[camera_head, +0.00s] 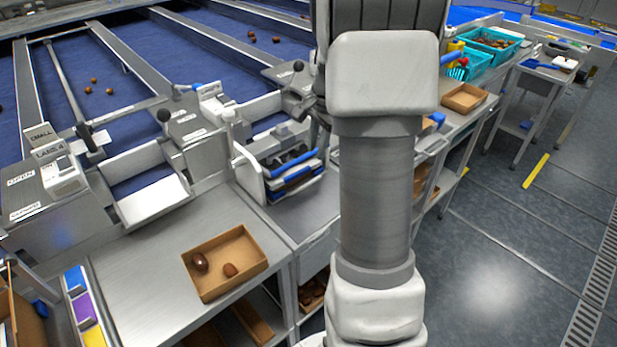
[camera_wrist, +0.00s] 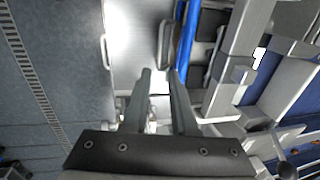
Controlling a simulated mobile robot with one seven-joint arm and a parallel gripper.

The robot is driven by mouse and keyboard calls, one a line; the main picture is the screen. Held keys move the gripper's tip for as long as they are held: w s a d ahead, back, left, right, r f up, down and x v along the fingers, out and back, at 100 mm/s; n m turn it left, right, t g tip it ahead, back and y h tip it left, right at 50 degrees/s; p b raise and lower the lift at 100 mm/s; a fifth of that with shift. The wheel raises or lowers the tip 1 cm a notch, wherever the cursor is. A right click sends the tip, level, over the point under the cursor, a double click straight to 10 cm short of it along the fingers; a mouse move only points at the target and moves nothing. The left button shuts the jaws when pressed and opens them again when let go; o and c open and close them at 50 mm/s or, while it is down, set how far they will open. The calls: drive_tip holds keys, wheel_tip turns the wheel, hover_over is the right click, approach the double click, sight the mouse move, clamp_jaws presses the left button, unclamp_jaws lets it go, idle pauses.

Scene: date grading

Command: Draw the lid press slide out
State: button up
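The lid press appears to be the white-framed unit (camera_head: 285,165) on the steel bench, left of my arm in the head view. In the wrist view a bright blue bar (camera_wrist: 187,45) runs up from near my fingertips. A small grey loop-shaped part (camera_wrist: 165,43) lies beside it, just beyond the fingertips; I cannot tell whether it is the slide's handle. My gripper (camera_wrist: 159,72) is open, with a narrow gap and nothing clearly held. In the head view my arm hides the fingers.
A brown tray (camera_head: 225,285) with two dates sits on the bench at the lower left. Another brown tray (camera_head: 464,98) and teal crates (camera_head: 490,45) stand at the upper right. Blue belts (camera_head: 120,80) lie behind. Floor (camera_head: 500,230) on the right is open.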

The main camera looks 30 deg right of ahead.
sight(310, 184)
drive_tip(key=f, duration=0.3)
drive_tip(key=w+f, duration=0.1)
drive_tip(key=f, duration=0.3)
drive_tip(key=w+f, duration=0.1)
drive_tip(key=f, duration=0.3)
drive_tip(key=shift+w+a+f+b, duration=0.1)
drive_tip(key=shift+a+f+b, duration=0.15)
drive_tip(key=shift+b, duration=0.15)
drive_tip(key=shift+c, duration=0.3)
clamp_jaws()
drive_tip(key=shift+d, duration=0.1)
idle(0.4)
